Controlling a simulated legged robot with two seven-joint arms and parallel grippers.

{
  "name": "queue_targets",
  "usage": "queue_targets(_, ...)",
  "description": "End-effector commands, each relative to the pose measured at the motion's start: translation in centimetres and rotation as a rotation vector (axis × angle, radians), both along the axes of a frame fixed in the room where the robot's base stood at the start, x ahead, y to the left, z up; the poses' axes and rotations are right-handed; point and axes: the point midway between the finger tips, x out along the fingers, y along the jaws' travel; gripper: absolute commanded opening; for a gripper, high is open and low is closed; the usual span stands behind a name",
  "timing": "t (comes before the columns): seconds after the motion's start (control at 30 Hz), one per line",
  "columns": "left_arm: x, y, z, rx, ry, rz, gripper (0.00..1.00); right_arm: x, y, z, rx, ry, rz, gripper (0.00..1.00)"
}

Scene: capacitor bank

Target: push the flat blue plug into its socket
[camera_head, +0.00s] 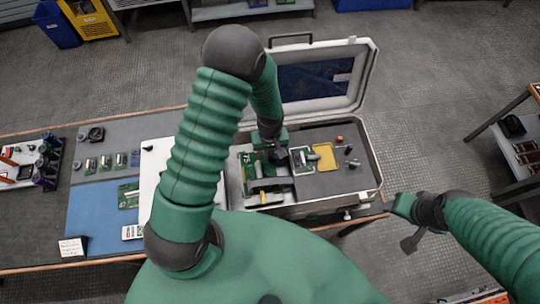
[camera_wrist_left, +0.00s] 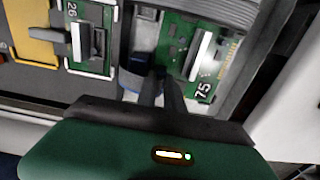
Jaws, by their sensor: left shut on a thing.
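My left gripper (camera_wrist_left: 161,82) is shut at the bottom of the gap between two green boards in the left wrist view. In the head view it (camera_head: 279,154) reaches down into the open case. A flat blue piece, which looks like the plug (camera_wrist_left: 134,78), shows at its fingertips; the fingers partly hide it. The board marked 75 (camera_wrist_left: 192,58) is just right of the fingers and carries a long pale connector. The board marked 26 (camera_wrist_left: 92,42) is to the left, with a grey part across it. I cannot tell which slot is the plug's socket. My right gripper (camera_head: 396,206) hangs right of the case, its jaws unclear.
The case's raised lid (camera_head: 362,75) stands behind my left arm. A yellow-framed piece (camera_head: 325,157) and small parts lie on the case's grey insert (camera_head: 345,181). A blue mat (camera_head: 95,215) and several small boards lie on the bench to the left.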

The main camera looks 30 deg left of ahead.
Motion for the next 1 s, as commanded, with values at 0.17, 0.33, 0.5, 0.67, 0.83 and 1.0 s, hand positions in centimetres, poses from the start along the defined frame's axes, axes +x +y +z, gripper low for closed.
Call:
queue_targets(0.17,0.0,0.0,-0.3,0.000,0.000,0.000,0.00,0.0,0.0,-0.2,0.000,0.000,0.000,0.58)
queue_targets(0.33,0.0,0.0,-0.3,0.000,0.000,0.000,0.25,0.0,0.0,-0.2,0.000,0.000,0.000,0.58)
queue_targets(0.5,0.0,0.0,-0.3,0.000,0.000,0.000,0.38,0.0,0.0,-0.2,0.000,0.000,0.000,0.58)
queue_targets(0.67,0.0,0.0,-0.2,0.000,0.000,0.000,0.38,0.0,0.0,-0.2,0.000,0.000,0.000,0.58)
queue_targets(0.83,0.2,0.0,0.6,0.000,-0.004,0.001,0.38,0.0,0.0,-0.5,0.000,0.000,0.000,0.58)
queue_targets(1.0,0.3,0.1,4.2,0.001,-0.009,0.002,0.38,0.0,0.0,-1.7,0.000,0.000,0.000,0.58)
